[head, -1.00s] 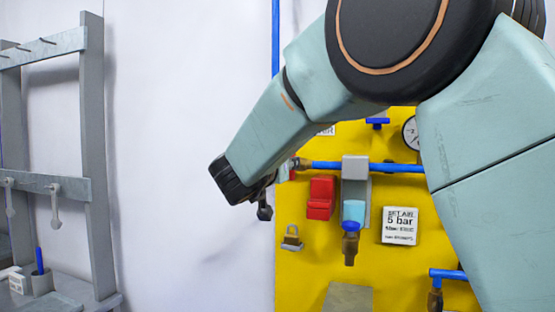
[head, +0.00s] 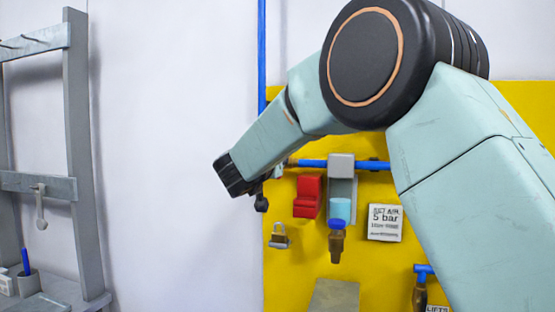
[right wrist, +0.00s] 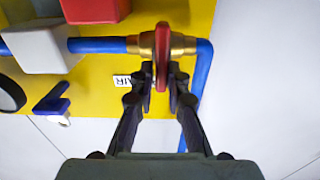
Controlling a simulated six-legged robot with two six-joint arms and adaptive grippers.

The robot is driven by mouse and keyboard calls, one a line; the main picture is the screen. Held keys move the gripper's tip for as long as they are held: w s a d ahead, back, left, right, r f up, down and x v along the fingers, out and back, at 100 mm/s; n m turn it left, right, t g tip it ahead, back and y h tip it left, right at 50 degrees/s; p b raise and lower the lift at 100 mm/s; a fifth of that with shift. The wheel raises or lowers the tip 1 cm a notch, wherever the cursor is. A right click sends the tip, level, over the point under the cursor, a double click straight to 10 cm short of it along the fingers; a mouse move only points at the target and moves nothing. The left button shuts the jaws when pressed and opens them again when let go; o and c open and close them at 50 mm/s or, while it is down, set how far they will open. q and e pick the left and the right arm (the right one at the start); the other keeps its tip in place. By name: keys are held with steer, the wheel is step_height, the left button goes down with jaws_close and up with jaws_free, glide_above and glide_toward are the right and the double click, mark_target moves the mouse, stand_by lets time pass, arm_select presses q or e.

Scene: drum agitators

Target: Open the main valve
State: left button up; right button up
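The main valve is a brass body (right wrist: 178,45) with a flat red handle (right wrist: 161,48) on the blue pipe in the right wrist view. My right gripper (right wrist: 161,76) has a finger on each side of this handle and looks shut on it; any small gap is hard to make out. The handle stands edge-on to the camera, across the pipe. In the head view my right wrist and gripper hide most of the valve at the left edge of the yellow panel (head: 375,270). My left gripper is in neither view.
A grey rack (head: 78,150) stands left. The white wall between is clear.

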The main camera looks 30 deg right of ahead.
steer(key=shift+a, duration=0.1)
jaws_close()
steer(key=shift+r, duration=0.1)
steer(key=n+p, duration=0.2)
steer(key=n, duration=0.4)
steer(key=w+f+n+p, duration=0.1)
steer(key=n, duration=0.5)
steer(key=a+n+p, duration=0.1)
steer(key=n+p, duration=0.1)
steer(key=n, duration=0.3)
steer(key=shift+w+a+f+n+p, duration=0.1)
steer(key=shift+w+f+n+p, duration=0.1)
steer(key=shift+f+n+p, duration=0.15)
steer(key=shift+f+n, duration=0.1)
steer(key=shift+n, duration=0.15)
steer(key=o, duration=0.5)
jaws_free()
steer(key=shift+o, duration=0.2)
